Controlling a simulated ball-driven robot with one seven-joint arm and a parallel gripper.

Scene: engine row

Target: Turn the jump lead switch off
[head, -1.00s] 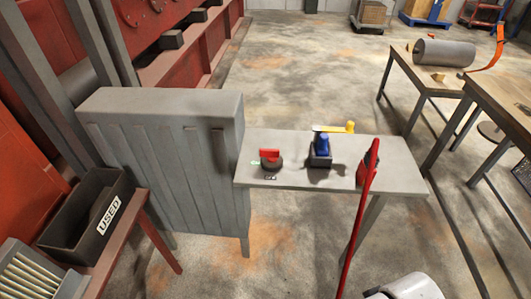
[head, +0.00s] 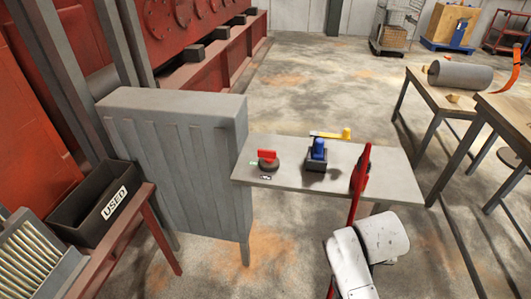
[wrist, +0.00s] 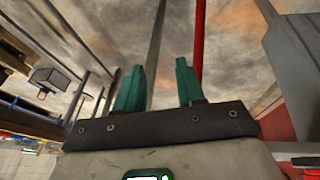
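A red-handled rotary switch (head: 268,157) on a round dark base stands at the left end of a grey bench (head: 290,178). Small marker labels lie beside it; their lettering is too small to read. It appears to be the jump lead switch, though no name shows. In the wrist view my gripper (wrist: 160,65) has its two green fingers apart with nothing between them. In the head view my white arm shows at the bottom, in front of the bench; the gripper cannot be made out there. The switch cannot be made out in the wrist view.
A blue-handled control (head: 318,150), a yellow-ended lever (head: 346,134) and a tall red lever (head: 361,172) share the bench. A grey cabinet (head: 180,160) adjoins its left end. A black USED bin (head: 90,205) is at left. Wooden tables (head: 430,90) are at right.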

